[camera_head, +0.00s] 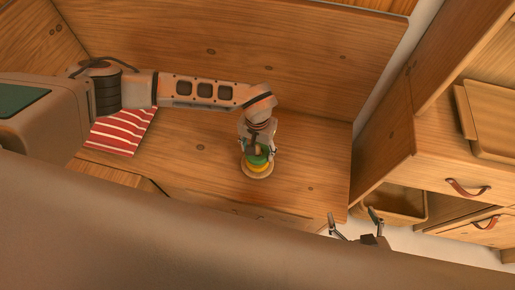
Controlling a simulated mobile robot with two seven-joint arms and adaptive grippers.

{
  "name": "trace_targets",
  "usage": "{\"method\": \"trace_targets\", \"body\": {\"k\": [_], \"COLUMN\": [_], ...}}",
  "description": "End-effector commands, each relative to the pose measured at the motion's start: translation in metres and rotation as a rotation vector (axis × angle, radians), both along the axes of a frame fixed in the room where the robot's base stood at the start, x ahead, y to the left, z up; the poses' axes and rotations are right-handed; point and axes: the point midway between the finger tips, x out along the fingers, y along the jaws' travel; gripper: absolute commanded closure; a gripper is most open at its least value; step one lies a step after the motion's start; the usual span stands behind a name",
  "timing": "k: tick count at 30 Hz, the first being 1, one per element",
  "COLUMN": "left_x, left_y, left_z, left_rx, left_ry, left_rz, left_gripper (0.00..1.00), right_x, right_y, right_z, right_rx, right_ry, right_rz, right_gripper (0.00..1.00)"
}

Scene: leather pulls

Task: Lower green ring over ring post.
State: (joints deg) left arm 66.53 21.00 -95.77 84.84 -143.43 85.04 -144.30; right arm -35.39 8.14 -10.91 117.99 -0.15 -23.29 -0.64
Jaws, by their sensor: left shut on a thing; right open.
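A ring post stands on the wooden bench, its round pale base (258,176) showing. A yellow ring (265,168) sits low on it. My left gripper (257,152) points down over the post and is shut on the green ring (260,158). The green ring looks just above the yellow ring; I cannot tell whether they touch. The gripper hides the post's top and part of the green ring. My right gripper (351,214) is open and empty at the lower right, well apart from the post.
A red-and-white striped cloth (122,132) lies on the bench (205,155) at left. The bench's wooden back rises behind. At right stand wooden drawers with leather pulls (467,187), and an open wooden box (400,203) sits low. The bench right of the post is clear.

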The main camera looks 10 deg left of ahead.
Motion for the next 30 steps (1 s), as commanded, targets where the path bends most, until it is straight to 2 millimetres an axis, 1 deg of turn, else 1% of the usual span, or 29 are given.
{"method": "trace_targets", "body": {"k": [10, 18, 22, 30], "left_x": [-0.001, -0.001, 0.0, 0.0], "left_y": [0.0, 0.0, 0.0, 0.0], "left_z": [-0.015, -0.027, -0.032, -0.031], "left_rx": [0.0, 0.001, 0.0, 0.0], "left_ry": [0.002, 0.002, 0.001, 0.0], "left_rz": [0.0, 0.0, 0.0, 0.0], "left_gripper": [0.65, 0.65, 0.65, 0.65], "right_x": [-0.007, -0.012, -0.012, -0.011], "right_y": [0.0, 0.0, 0.0, 0.0], "right_z": [-0.015, -0.023, -0.024, -0.021], "right_rx": [-0.001, -0.001, -0.001, 0.0], "right_ry": [0.023, 0.035, 0.036, 0.031], "right_rz": [0.0, 0.0, 0.0, 0.0], "right_gripper": [0.25, 0.25, 0.25, 0.25]}}
